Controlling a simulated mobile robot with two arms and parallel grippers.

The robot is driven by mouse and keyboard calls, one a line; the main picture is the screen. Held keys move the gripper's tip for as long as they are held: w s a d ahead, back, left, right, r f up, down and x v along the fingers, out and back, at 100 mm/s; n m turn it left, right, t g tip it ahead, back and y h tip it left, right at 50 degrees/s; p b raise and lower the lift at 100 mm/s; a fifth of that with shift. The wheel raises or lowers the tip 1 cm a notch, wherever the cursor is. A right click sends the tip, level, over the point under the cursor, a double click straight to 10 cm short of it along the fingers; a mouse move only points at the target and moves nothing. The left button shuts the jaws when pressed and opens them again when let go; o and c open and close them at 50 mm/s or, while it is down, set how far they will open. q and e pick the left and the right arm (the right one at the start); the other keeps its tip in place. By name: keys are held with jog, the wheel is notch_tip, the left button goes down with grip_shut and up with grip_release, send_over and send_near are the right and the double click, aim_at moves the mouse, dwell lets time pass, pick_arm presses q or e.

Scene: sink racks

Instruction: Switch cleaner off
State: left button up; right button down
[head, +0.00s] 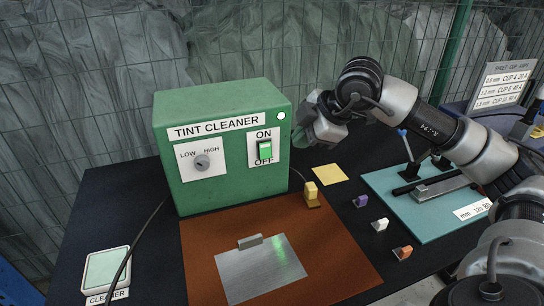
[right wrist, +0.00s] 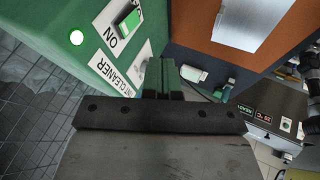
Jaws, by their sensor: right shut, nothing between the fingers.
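The tint cleaner (head: 225,185) is a green box on the dark table in the head view. Its front has a green rocker switch (head: 265,150) between the words ON and OFF; it also shows in the right wrist view (right wrist: 130,20). I cannot tell which half is pressed in. A small round pale light (head: 281,115) above the switch looks lit, also in the right wrist view (right wrist: 76,38). My right gripper (head: 303,138) is shut and empty by the box's right edge, apart from the switch; its fingers (right wrist: 158,76) show in the right wrist view. My left gripper is not in view.
A low-high dial (head: 202,162) sits left of the switch. A brown mat (head: 200,258) with a metal plate (head: 240,279) lies in front. Several small coloured blocks, a yellow note (head: 329,174) and a teal mat (head: 385,185) lie to the right. A cleaner pad (head: 106,268) lies front left.

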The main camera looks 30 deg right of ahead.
aim_at(265, 150)
jog(key=w+a+f+p, duration=0.1)
jog(key=w+f+p, duration=0.2)
jog(key=w+f, duration=0.5)
jog(key=shift+w+a+f, duration=0.3)
jog(key=shift+w+f, duration=0.05)
jog(key=shift+w, duration=0.15)
